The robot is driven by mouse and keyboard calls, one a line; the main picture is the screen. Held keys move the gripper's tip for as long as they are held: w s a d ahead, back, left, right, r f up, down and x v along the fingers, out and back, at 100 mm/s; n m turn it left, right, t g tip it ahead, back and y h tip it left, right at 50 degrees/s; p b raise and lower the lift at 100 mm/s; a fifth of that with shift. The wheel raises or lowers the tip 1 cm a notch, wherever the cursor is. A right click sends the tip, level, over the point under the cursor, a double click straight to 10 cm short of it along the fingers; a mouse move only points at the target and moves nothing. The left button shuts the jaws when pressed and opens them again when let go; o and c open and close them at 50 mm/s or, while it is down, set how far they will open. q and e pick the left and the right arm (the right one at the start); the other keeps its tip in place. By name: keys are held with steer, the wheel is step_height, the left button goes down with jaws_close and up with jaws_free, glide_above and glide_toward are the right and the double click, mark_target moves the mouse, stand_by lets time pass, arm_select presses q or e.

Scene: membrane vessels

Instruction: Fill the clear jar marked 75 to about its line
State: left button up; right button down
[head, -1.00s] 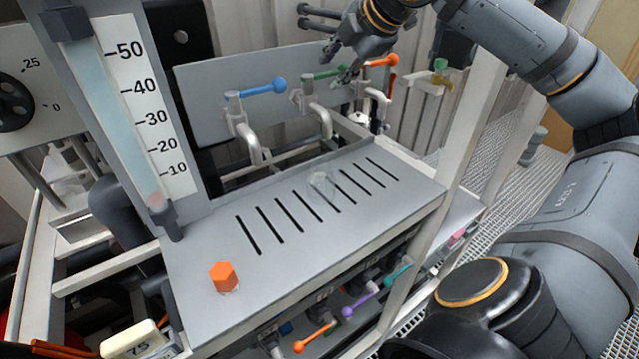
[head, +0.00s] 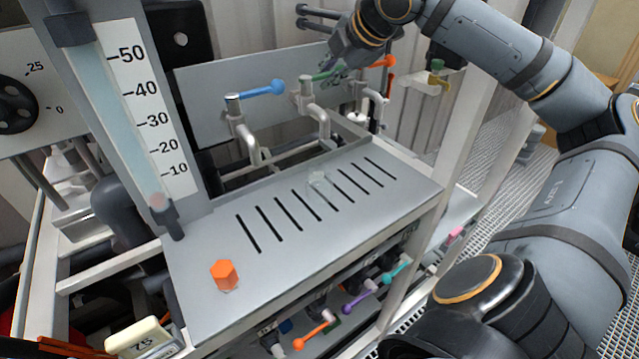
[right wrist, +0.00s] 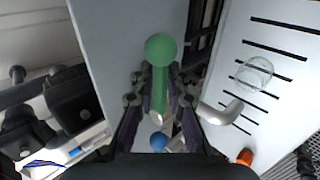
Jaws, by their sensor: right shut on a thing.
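A small clear jar (head: 320,185) stands on the slotted grey shelf (head: 290,245); it also shows in the right wrist view (right wrist: 255,72). No mark or liquid level can be read on it. A cream block marked 75 (head: 145,338) sits at the lower left. The tap with the green handle (head: 318,77) has its bent spout above and behind the jar. My right gripper (head: 338,72) is shut on this handle. In the right wrist view, its fingers (right wrist: 158,88) flank the green handle (right wrist: 160,50), whose round end sticks out. My left gripper is out of view.
The blue-handled tap (head: 262,89) stands left of the green one, and the orange-handled tap (head: 382,62) stands right. An orange hexagonal piece (head: 225,275) sits at the shelf's front left. A scaled column (head: 130,110) rises at left. Smaller coloured valves (head: 312,336) lie below the shelf.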

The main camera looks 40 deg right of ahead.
steer(key=m+h+p, duration=0.1)
steer(key=s+m+h+p, duration=0.1)
steer(key=m+p, duration=0.1)
steer(key=shift+s+a+g, duration=0.15)
steer(key=shift+a+g, duration=0.05)
steer(key=shift+g, duration=0.1)
steer(key=m+h+p, duration=0.1)
steer(key=p, duration=0.3)
steer(key=s+m+g+h+p, duration=0.1)
steer(key=m+p, duration=0.1)
steer(key=p, duration=0.2)
steer(key=shift+s+a+h, duration=0.1)
steer(key=shift+a+h, duration=0.2)
steer(key=shift+a, duration=0.05)
stand_by(6.2)
